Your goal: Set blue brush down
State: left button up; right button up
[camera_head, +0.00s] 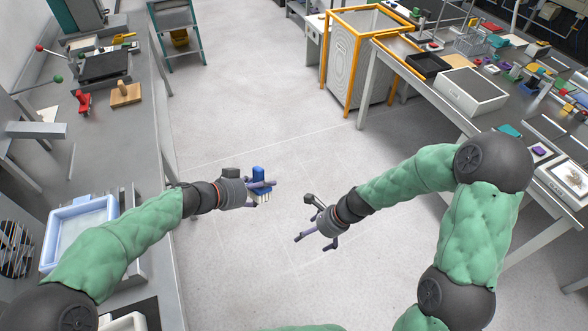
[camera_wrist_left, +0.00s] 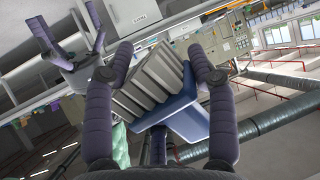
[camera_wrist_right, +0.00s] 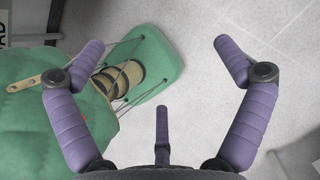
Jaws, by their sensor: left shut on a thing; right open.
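The blue brush (camera_head: 260,181) is held in my left gripper (camera_head: 262,187), above the open floor between the two benches. In the left wrist view my left gripper (camera_wrist_left: 165,75) is shut on the brush, with its blue body (camera_wrist_left: 180,115) and rows of grey bristles (camera_wrist_left: 150,82) between the fingers. My right gripper (camera_head: 317,240) is open and empty, to the right of the brush and apart from it. The right wrist view shows my right gripper (camera_wrist_right: 152,60) with its fingers spread.
A grey bench (camera_head: 115,150) runs along the left with a blue-rimmed tray (camera_head: 107,205), a red tool (camera_head: 83,102) and a wooden block (camera_head: 126,94). A table (camera_head: 385,75) on the right holds a grey box (camera_head: 470,90) and several small items. The floor between is clear.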

jog(key=w+a+r+m+t+y, duration=0.1)
jog(key=w+r+m, duration=0.15)
jog(key=r, duration=0.35)
jog(key=w+a+r+m+y, duration=0.1)
jog(key=w+a+r+m, duration=0.1)
jog(key=r+m, duration=0.25)
jog(key=m+y, duration=0.3)
jog(key=m, duration=0.1)
send_near(264, 178)
jog(key=shift+t, duration=0.4)
jog(key=x, duration=1.2)
jog(key=shift+s+a+f, duration=0.2)
jog(key=shift+s+a, duration=0.1)
jog(key=c, duration=1.2)
pick_arm(q)
jog(key=o, duration=1.2)
pick_arm(e)
jog(key=shift+c, duration=0.5)
pick_arm(q)
jog(key=o, duration=0.3)
pick_arm(e)
jog(key=c, duration=0.7)
pick_arm(q)
jog(key=shift+o, duration=0.2)
